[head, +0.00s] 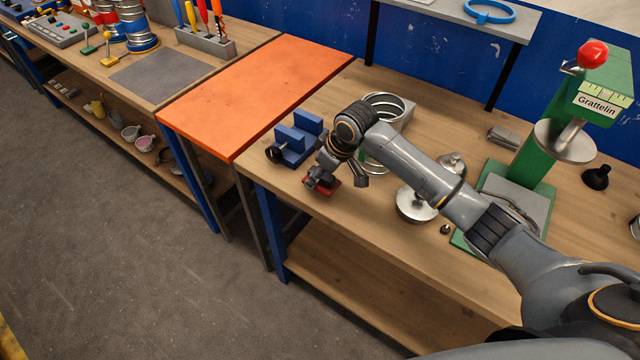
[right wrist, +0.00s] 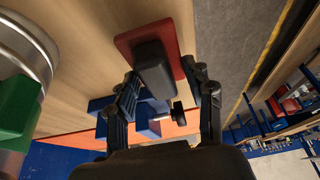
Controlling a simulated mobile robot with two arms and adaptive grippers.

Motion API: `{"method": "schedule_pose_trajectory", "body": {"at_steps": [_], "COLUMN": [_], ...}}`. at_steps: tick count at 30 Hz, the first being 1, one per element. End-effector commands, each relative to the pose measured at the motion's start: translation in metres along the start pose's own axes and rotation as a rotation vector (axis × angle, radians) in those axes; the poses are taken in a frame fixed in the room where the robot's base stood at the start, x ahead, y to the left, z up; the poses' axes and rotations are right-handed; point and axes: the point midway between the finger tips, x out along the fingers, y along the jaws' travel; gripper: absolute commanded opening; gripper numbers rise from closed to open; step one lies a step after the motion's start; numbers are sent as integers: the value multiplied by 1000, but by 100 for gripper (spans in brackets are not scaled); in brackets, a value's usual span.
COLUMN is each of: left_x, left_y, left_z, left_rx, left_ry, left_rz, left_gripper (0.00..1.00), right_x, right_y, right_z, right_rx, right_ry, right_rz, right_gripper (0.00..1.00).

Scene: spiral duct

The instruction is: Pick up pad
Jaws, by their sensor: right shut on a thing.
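The pad is a red plate with a dark handle block on it. In the head view the red pad (head: 330,188) is near the front left edge of the wooden bench, partly hidden by my gripper. My right gripper (head: 335,175) is directly over it. In the right wrist view the pad (right wrist: 178,38) is ahead, with its dark handle (right wrist: 153,62) between the fingers of my right gripper (right wrist: 160,75), which is shut on it. I cannot tell whether the pad touches the bench. My left gripper is not in view.
A blue vise (head: 293,140) stands close left of the pad. Metal coils (head: 386,108) are behind my arm. A round metal part (head: 416,205) and a green press (head: 540,150) are to the right. The orange table (head: 255,90) is clear.

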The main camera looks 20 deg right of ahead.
Motion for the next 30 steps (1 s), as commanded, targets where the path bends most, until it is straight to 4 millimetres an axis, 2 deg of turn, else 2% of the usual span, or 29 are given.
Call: {"method": "schedule_pose_trajectory", "body": {"at_steps": [7,15,21,30], "left_x": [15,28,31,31], "left_y": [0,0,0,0], "left_z": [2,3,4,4], "left_rx": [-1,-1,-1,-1], "left_ry": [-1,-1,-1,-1], "left_rz": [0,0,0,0], "left_gripper": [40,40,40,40], "right_x": [-58,-93,-107,-111], "right_y": [-45,-101,-121,-126], "right_z": [-3,11,16,17], "right_rx": [-8,-5,-2,0], "right_ry": [6,2,0,-1], "right_rz": [1,-2,-2,-1], "right_gripper": [19,19,19,19]}}
